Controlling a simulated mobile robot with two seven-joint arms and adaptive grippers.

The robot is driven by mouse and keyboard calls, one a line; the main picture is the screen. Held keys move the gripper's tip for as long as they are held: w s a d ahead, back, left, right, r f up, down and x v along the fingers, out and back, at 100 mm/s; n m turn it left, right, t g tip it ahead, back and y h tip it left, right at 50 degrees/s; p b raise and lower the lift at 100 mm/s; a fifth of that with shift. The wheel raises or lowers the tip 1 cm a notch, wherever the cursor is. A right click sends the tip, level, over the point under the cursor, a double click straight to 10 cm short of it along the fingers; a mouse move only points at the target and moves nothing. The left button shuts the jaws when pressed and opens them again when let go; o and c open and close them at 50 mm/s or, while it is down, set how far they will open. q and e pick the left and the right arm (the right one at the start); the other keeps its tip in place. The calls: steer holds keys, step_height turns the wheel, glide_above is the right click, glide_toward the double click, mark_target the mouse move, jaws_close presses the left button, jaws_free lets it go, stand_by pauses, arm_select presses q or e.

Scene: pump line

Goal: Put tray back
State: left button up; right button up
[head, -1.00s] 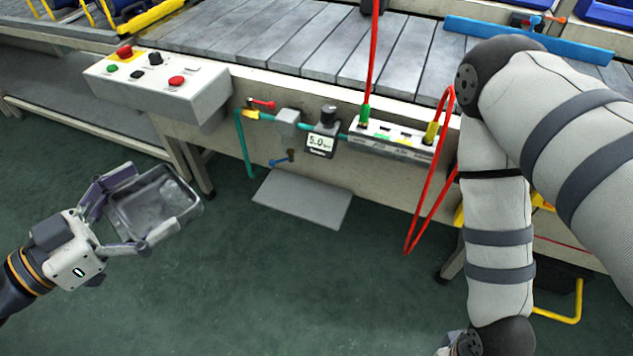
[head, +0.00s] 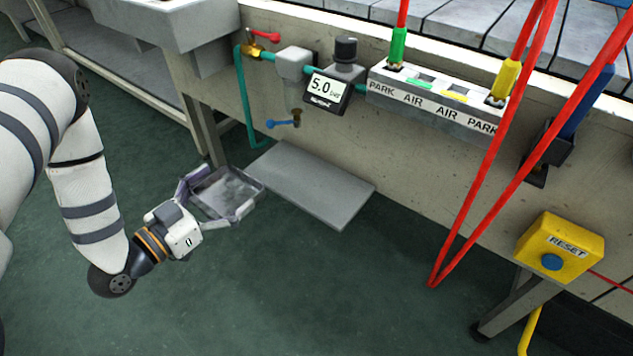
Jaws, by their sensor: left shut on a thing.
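The tray (head: 226,192) is a shallow, clear grey, open-topped container. My left gripper (head: 213,198) is shut on it and holds it to the left of the grey plate. One finger is at the tray's far left side and the other at its near right side. The flat grey plate (head: 312,184) lies low beneath the pipe fittings, in front of the line's side wall. The tray's right edge appears close to the plate's left corner; I cannot tell whether they touch. My right gripper is not in view.
Above the plate are a blue-handled drain valve (head: 285,122), a gauge reading 5.0 (head: 327,90) and a PARK/AIR manifold (head: 432,103). Red hoses (head: 478,165) hang down at the right. A yellow RESET box (head: 560,248) stands at lower right. The green floor in front is clear.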

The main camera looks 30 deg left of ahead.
arm_select(q)
steer(key=b, duration=0.4)
glide_above(294, 169)
steer(key=shift+s+f+b, duration=0.1)
steer(key=shift+f+b, duration=0.3)
steer(key=shift+f, duration=0.4)
step_height(294, 169, down, 6)
steer(key=b, duration=0.3)
steer(key=shift+f, duration=0.1)
steer(key=shift+w+r, duration=0.2)
steer(key=shift+r, duration=0.15)
steer(key=shift+f, duration=0.15)
steer(key=o, duration=1)
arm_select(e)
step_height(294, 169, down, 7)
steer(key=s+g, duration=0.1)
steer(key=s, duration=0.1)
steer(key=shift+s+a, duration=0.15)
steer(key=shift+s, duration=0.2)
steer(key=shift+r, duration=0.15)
